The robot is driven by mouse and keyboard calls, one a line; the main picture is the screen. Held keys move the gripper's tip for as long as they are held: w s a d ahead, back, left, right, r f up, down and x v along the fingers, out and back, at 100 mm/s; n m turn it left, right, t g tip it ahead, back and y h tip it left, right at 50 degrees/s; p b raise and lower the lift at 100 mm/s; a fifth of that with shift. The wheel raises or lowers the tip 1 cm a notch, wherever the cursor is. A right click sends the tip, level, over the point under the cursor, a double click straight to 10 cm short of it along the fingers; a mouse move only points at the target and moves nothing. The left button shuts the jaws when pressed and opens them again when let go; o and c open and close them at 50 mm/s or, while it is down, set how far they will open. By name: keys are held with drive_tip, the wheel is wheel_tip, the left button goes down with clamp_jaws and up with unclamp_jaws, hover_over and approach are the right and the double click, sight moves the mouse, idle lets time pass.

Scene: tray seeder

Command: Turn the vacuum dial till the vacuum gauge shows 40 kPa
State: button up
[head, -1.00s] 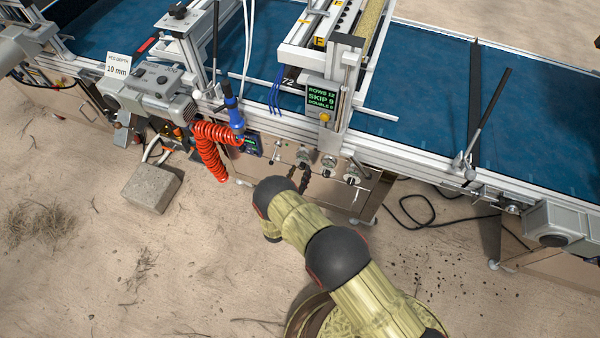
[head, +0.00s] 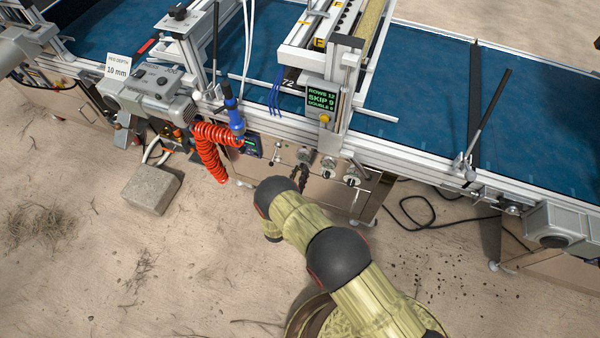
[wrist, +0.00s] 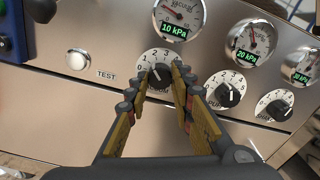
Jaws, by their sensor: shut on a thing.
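The vacuum dial (wrist: 158,75) is a black knob on a white numbered plate in the wrist view. My gripper (wrist: 162,78) is shut on the knob, with one finger at each side. The fingers hide part of the plate and its lettering. The vacuum gauge (wrist: 177,14) sits just above the dial, and its green readout shows 10 kPa. In the head view my gripper (head: 302,172) reaches the front panel, and the dial there is too small to read.
Right of it are a second dial (wrist: 229,94) under a 20 kPa gauge (wrist: 247,38) and a third dial (wrist: 276,106) under a 30 kPa gauge (wrist: 304,65). A TEST button (wrist: 77,60) is at left. A red coiled hose (head: 209,155) hangs left of my gripper.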

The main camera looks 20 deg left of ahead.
clamp_jaws()
drive_tip(key=shift+m+b, duration=0.45)
drive_tip(key=shift+m, duration=0.55)
drive_tip(key=m+b, duration=0.1)
drive_tip(key=m, duration=0.3)
drive_tip(key=shift+m+b, duration=0.3)
drive_tip(key=m+b, duration=0.1)
drive_tip(key=m, duration=0.2)
drive_tip(key=shift+m+b, duration=0.3)
drive_tip(key=shift+m, duration=1.5)
drive_tip(key=o, duration=1)
unclamp_jaws()
